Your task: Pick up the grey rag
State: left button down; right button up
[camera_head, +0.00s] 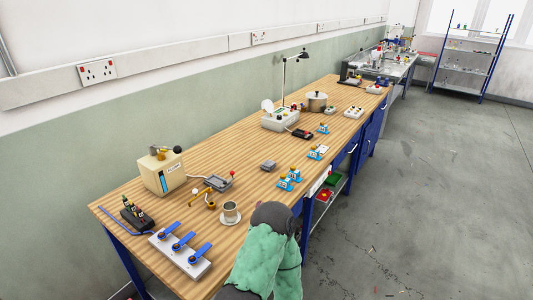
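A small flat grey item (268,165) lies on the wooden workbench (235,170), near the middle of its width. It may be the grey rag, but it is too small to tell if it is cloth. Nothing touches it. One of my arms, with a green cover and dark grey joint, shows at the bottom centre over the bench's front edge. Neither gripper's fingers can be seen.
Blue-and-orange parts (289,179) line the front edge.

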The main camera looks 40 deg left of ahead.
aim_at(268, 165)
jog(key=i+u, duration=0.15)
jog(key=i, duration=1.8)
jog(key=i+u, duration=0.25)
jog(key=i, duration=0.2)
jog(key=i+l+u, duration=0.25)
jog(key=i, duration=0.15)
jog(key=i+l+u, duration=0.25)
jog(key=i, duration=0.15)
jog(key=u, duration=2.15)
